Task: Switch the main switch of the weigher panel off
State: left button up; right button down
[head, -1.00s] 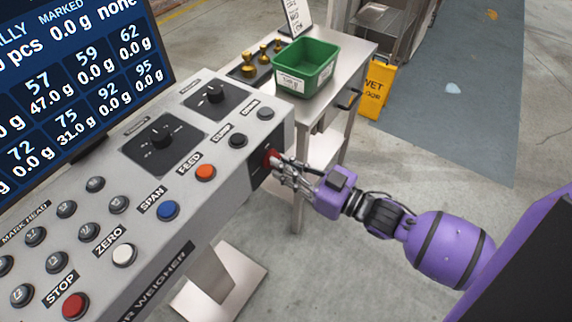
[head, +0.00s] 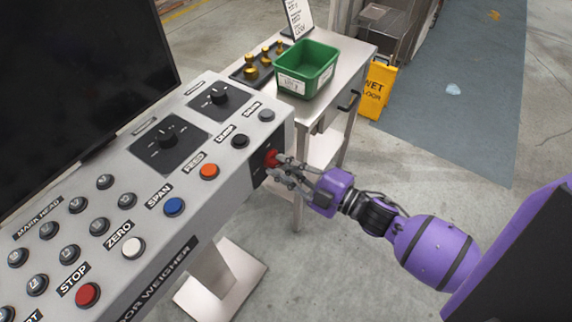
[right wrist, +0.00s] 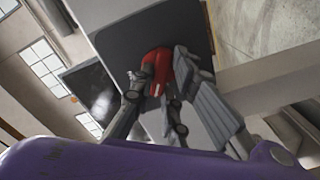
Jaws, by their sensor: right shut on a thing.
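The weigher panel (head: 222,160) is a grey sloped console with buttons and two black rotary knobs. Its screen (head: 80,80) is black. The red main switch (head: 271,157) sits on a dark plate on the panel's right end face. In the right wrist view the red switch handle (right wrist: 157,68) shows between my fingers. My right gripper (head: 282,166) is at that end face, its fingers shut on the red switch. The fingers also show in the right wrist view (right wrist: 160,92) and hide part of the handle. My left gripper is not in view.
A steel table (head: 340,72) behind the panel holds a green bin (head: 306,72) and brass weights (head: 252,72). A yellow wet-floor sign (head: 376,90) stands beside it. The floor (head: 420,180) to the right is open.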

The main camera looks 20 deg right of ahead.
jog(key=n, duration=0.3)
jog(key=shift+n, duration=1.7)
jog(key=c, duration=1.7)
grip_release()
jog(key=v, duration=1.2)
jog(key=shift+d, duration=0.1)
